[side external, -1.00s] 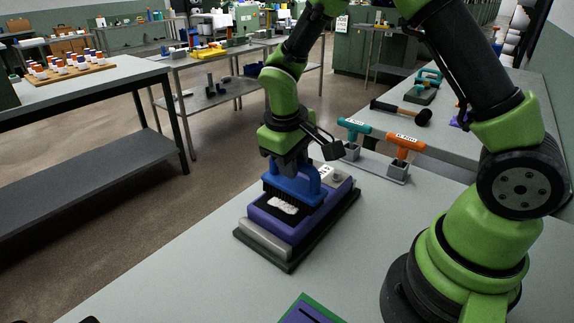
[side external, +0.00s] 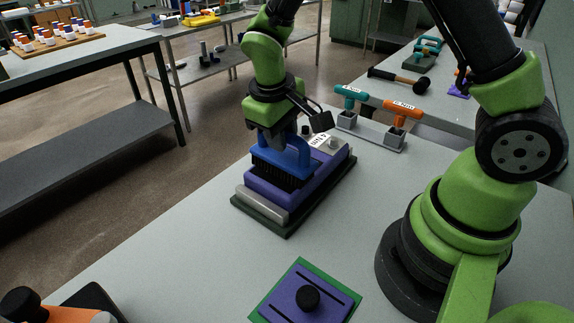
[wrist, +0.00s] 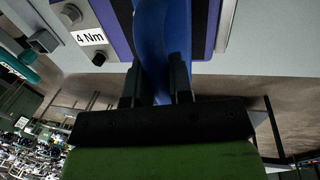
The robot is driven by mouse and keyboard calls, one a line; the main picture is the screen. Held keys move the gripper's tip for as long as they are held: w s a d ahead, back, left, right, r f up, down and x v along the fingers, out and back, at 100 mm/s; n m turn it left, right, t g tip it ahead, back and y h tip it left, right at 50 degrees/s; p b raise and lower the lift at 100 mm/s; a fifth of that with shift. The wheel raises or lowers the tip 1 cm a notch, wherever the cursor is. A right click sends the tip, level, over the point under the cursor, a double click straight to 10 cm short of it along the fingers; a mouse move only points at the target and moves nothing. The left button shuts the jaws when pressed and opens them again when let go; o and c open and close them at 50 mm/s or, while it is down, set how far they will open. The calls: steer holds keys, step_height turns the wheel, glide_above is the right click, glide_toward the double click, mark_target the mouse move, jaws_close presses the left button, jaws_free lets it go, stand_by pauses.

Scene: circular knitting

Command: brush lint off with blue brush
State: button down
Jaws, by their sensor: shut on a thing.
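The blue brush (side external: 283,158) is upright with its dark bristles facing down on the purple block (side external: 318,181), near the end toward the grey bar. My gripper (side external: 287,138) is shut on the brush's handle from above. In the wrist view the blue handle (wrist: 151,40) stands between my two dark fingers (wrist: 157,88). No white lint shows now; the brush hides part of the block's top, so I cannot tell whether lint lies under it. The block's dark top strip (wrist: 195,25) shows beside the brush in the wrist view.
The block sits on a dark base with a "4 Nm" label (wrist: 91,37) and knobs. A rack with teal (side external: 351,92) and orange (side external: 402,108) T-handles stands behind. A purple plate with a black knob (side external: 308,297) lies in front.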

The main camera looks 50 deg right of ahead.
steer(key=shift+d+f, duration=0.15)
steer(key=shift+d, duration=1.2)
steer(key=shift+a, duration=1.35)
steer(key=shift+d, duration=1.25)
